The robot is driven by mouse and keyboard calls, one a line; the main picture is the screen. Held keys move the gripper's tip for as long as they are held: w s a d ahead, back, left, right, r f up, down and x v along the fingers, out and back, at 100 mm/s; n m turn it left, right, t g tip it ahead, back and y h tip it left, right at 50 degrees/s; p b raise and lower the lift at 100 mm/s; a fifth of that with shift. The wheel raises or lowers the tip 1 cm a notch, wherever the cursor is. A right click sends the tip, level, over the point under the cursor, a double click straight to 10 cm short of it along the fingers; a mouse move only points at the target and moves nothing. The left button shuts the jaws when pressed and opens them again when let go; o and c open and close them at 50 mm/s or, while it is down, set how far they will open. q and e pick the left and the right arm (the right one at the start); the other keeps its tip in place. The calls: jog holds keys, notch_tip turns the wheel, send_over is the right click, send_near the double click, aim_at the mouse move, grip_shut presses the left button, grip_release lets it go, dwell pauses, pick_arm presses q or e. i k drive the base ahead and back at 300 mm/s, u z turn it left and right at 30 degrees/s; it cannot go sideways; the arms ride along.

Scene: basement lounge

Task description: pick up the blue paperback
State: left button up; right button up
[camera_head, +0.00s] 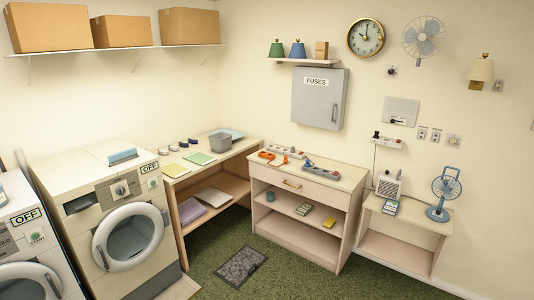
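A small book-like thing with a blue-green cover (390,207) lies on the small table at the right, in front of a white box-shaped device. It could be the blue paperback, but it is too small to tell for sure. Neither of my grippers shows in the head view.
The small table (432,225) also bears a blue desk fan (444,192) and the white device (389,186). A drawer cabinet (260,212) stands left of it. Two washers (80,202) stand at the left. The green carpet (310,277) is mostly clear, with a dark mat (241,266).

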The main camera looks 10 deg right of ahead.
aim_at(392, 207)
jog(key=z, duration=0.2)
jog(key=i, duration=2.45)
jog(key=z, duration=1.05)
jog(key=i, duration=1.9)
jog(key=z, duration=0.7)
